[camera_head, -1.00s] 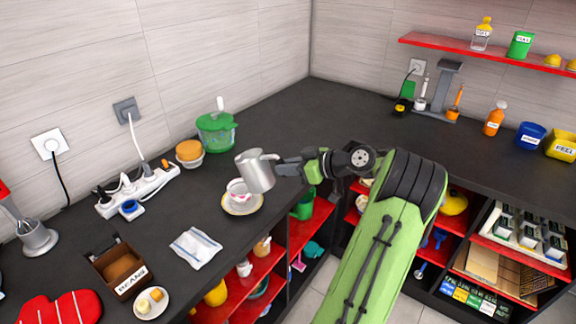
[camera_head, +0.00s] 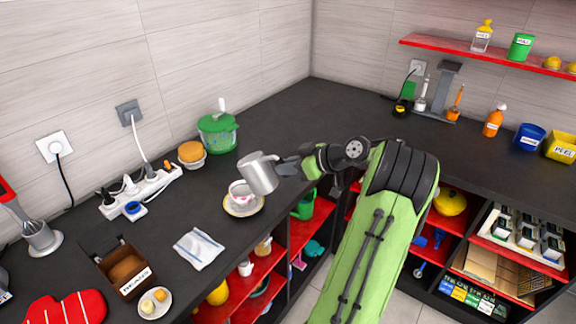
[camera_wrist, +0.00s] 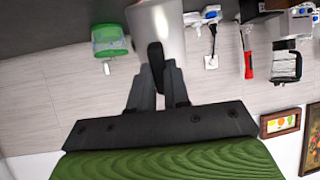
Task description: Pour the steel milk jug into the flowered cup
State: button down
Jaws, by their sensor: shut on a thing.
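The steel milk jug (camera_head: 261,175) is held in my gripper (camera_head: 285,168), tilted with its mouth toward the upper left, above and just right of the flowered cup. My gripper is shut on the jug's dark handle, which the wrist view shows between the fingers (camera_wrist: 158,84); the jug's steel side (camera_wrist: 160,30) fills the top middle there. The flowered cup (camera_head: 240,191) stands upright on a yellow-rimmed saucer (camera_head: 236,210) on the dark counter. The jug hides part of the cup's right side. The contents of jug and cup cannot be made out.
A green lidded pot (camera_head: 218,133) and an orange-topped bowl (camera_head: 191,153) stand behind the cup. A folded cloth (camera_head: 198,248) lies in front left, with a power strip (camera_head: 142,190) further left. The counter's front edge runs close below the cup. The back corner is clear.

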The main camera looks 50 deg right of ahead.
jog(key=shift+r, duration=0.1)
jog(key=shift+w+a+r+g+p, duration=0.1)
jog(key=shift+w+r+g+p, duration=0.2)
jog(key=shift+p, duration=0.25)
jog(key=shift+w+r+g+p, duration=0.1)
jog(key=shift+r+g+p, duration=0.1)
jog(key=shift+r+p, duration=0.25)
jog(key=shift+f, duration=0.2)
jog(key=shift+s, duration=0.1)
jog(key=shift+r, duration=0.1)
jog(key=shift+r+g+p, duration=0.15)
jog(key=shift+g+p, duration=0.15)
jog(key=shift+p, duration=0.15)
jog(key=shift+w, duration=0.2)
jog(key=shift+w+r+g+h+p, duration=0.3)
jog(key=shift+g+p, duration=0.4)
jog(key=shift+p, duration=0.05)
dwell(5.1)
